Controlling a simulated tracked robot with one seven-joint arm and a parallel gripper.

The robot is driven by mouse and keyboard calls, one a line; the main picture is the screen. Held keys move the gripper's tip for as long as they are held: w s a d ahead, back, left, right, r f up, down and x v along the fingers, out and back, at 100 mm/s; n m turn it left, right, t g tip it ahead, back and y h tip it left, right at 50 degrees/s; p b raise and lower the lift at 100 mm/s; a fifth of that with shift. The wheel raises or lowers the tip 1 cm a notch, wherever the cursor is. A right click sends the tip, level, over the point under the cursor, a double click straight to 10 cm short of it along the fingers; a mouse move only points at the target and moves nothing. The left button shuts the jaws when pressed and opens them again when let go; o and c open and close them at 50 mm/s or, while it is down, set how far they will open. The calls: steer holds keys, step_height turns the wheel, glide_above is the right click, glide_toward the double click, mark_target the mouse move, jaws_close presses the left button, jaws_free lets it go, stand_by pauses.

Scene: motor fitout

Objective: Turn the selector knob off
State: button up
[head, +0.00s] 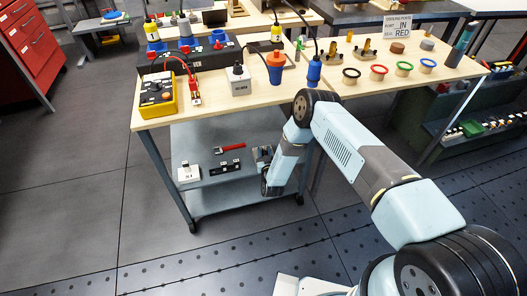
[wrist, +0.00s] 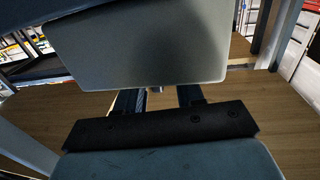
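A yellow meter-like unit (head: 158,96) with dark round controls lies at the left front of the wooden table. A light grey box (head: 239,82) with a dark knob-like top stands to its right. I cannot tell which one carries the selector knob, or how it is set. In the head view my arm bends down past the table's front edge, and its end is low by the lower shelf, away from both units. In the wrist view the two dark fingers of my gripper (wrist: 160,98) stand apart with nothing seen held between them. A pale panel fills the upper middle there.
The wooden table (head: 360,95) bears an orange plug (head: 276,66), a blue plug (head: 314,70) and several coloured rings to the right. Red leads (head: 194,90) lie near the yellow unit.

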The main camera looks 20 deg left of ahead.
steer(key=shift+w+a, duration=0.15)
steer(key=shift+w, duration=0.15)
steer(key=shift+s, duration=0.1)
jaws_close()
